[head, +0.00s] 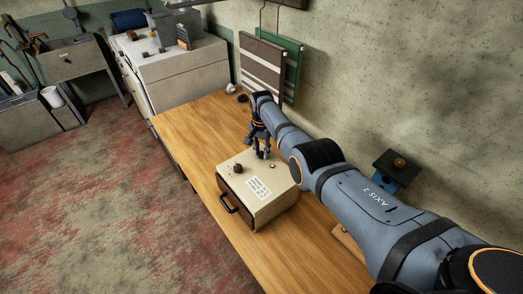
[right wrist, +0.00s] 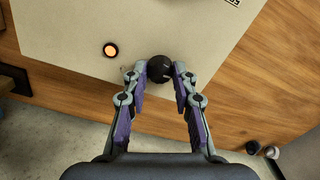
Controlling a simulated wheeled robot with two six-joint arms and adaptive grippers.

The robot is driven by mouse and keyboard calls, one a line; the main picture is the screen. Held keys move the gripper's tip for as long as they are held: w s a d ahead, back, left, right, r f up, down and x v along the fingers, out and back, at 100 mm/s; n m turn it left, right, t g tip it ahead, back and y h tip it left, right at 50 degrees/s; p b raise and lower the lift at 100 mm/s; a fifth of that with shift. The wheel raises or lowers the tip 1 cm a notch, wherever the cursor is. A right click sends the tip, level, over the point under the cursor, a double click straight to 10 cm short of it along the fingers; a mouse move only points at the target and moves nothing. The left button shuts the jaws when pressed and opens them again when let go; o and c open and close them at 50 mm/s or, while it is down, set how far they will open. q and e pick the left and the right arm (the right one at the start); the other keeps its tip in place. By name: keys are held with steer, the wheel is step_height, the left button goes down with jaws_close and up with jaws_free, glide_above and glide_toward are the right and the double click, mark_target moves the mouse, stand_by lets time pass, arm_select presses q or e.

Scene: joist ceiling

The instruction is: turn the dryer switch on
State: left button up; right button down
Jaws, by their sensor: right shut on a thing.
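The dryer (head: 275,199) is a cream box with a brown front, a dark handle, a printed label and a dark dial (head: 238,169) on top. My right gripper (head: 263,155) reaches down at the far edge of its top. In the right wrist view, my right gripper (right wrist: 160,72) is shut on a black round switch knob (right wrist: 159,69), one finger on each side. In the head view the fingers hide this knob. A small lamp (right wrist: 110,50) beside it glows orange; it also shows in the head view (head: 272,166). My left gripper is not in view.
The dryer stands on a wooden bench (head: 190,122) along a concrete wall. A brown panel (head: 261,68) and a green one hang behind my arm. A dark stand with an orange ball (head: 399,162) is at right. The bench is clear left of the dryer.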

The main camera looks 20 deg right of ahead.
mark_target(262, 153)
steer(key=shift+m, duration=0.6)
steer(key=c, duration=1.1)
jaws_free()
steer(key=shift+o, duration=0.2)
step_height(262, 153, up, 12)
